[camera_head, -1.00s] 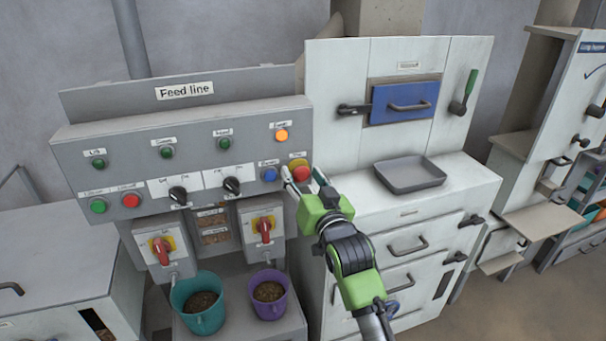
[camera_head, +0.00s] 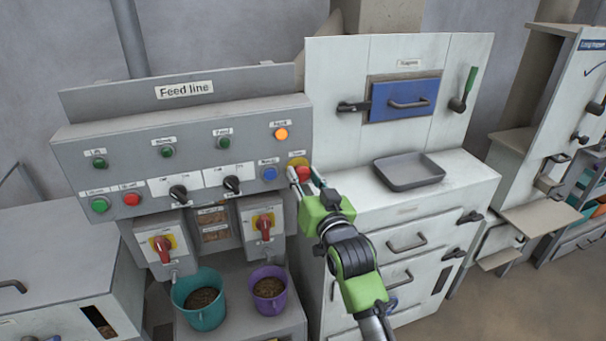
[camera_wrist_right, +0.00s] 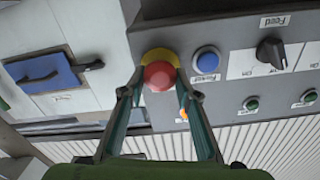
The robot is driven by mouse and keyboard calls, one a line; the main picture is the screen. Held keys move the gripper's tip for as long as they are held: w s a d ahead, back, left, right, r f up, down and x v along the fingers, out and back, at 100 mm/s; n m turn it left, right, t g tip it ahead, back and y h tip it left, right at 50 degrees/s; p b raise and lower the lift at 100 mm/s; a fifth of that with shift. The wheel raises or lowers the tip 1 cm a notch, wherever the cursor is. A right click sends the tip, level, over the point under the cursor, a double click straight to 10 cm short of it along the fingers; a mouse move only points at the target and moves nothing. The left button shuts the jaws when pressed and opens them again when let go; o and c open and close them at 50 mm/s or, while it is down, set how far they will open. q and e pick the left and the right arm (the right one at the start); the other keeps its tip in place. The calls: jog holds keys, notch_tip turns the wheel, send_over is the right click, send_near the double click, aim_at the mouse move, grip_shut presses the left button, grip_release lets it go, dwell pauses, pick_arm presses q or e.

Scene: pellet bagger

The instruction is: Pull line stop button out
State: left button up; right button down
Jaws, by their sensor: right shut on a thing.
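The line stop button is a red mushroom head on a yellow disc (camera_head: 299,162) at the right end of the Feed line panel (camera_head: 130,150). My right gripper (camera_head: 305,175) reaches it from the front right. In the right wrist view the red button (camera_wrist_right: 159,76) sits between the two fingertips of my right gripper (camera_wrist_right: 158,90), one finger on each side, shut on its head. The yellow disc (camera_wrist_right: 160,55) shows behind it. My left gripper is not in view.
A blue button (camera_head: 270,174) sits just left of the stop button. Black selector knobs (camera_head: 232,185) and red-handled switches (camera_head: 264,226) are further left and below. A teal bucket (camera_head: 200,312) and a purple bucket (camera_head: 268,300) stand below. A grey tray (camera_head: 409,172) lies on the white cabinet at right.

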jog(key=c, duration=1.7)
grip_release()
jog(key=shift+f, duration=0.15)
jog(key=shift+o, duration=0.9)
jog(key=shift+s+d, duration=0.1)
jog(key=shift+s, duration=0.15)
jog(key=v, duration=1.2)
